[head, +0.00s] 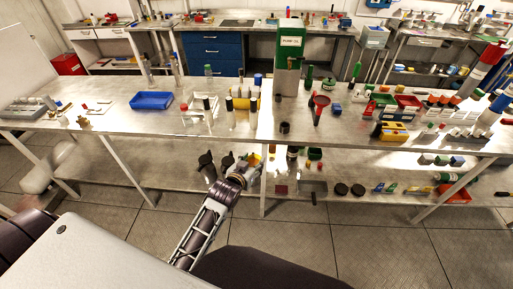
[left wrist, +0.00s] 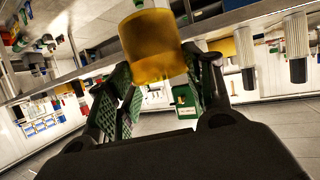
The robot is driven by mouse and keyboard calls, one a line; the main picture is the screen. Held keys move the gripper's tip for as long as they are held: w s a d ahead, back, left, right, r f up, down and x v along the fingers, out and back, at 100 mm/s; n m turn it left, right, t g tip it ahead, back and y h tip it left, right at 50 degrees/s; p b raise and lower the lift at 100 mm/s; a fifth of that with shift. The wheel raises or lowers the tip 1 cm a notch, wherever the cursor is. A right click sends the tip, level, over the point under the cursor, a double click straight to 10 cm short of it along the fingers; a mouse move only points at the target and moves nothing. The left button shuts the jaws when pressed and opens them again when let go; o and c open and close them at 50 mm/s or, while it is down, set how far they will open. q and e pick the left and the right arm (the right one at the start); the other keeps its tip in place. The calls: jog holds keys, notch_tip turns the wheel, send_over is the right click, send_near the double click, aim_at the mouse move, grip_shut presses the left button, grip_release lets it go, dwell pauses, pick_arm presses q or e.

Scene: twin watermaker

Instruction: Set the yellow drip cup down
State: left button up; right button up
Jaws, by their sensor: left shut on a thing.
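The yellow drip cup (left wrist: 153,45) is large in the left wrist view, between the green-padded fingers of my left gripper (left wrist: 165,82). The gripper is shut on it. In the head view my left gripper (head: 240,172) is low in front of the long bench, near its lower shelf. A small yellow patch (head: 254,159) beside the fingers is probably the cup, mostly hidden by the gripper. Whether the cup touches any surface cannot be told. My right gripper is not in view.
The bench top (head: 130,120) carries a blue tray (head: 151,100), a green-and-grey dispenser (head: 289,50) and several bottles. The lower shelf (head: 115,170) is bare at the left; small parts and dark round discs (head: 341,188) lie to the right. Table legs stand near my arm.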

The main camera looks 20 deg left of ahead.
pick_arm(q)
jog(key=s+f, duration=0.6)
jog(key=shift+s+f, duration=0.25)
jog(key=shift+s, duration=0.1)
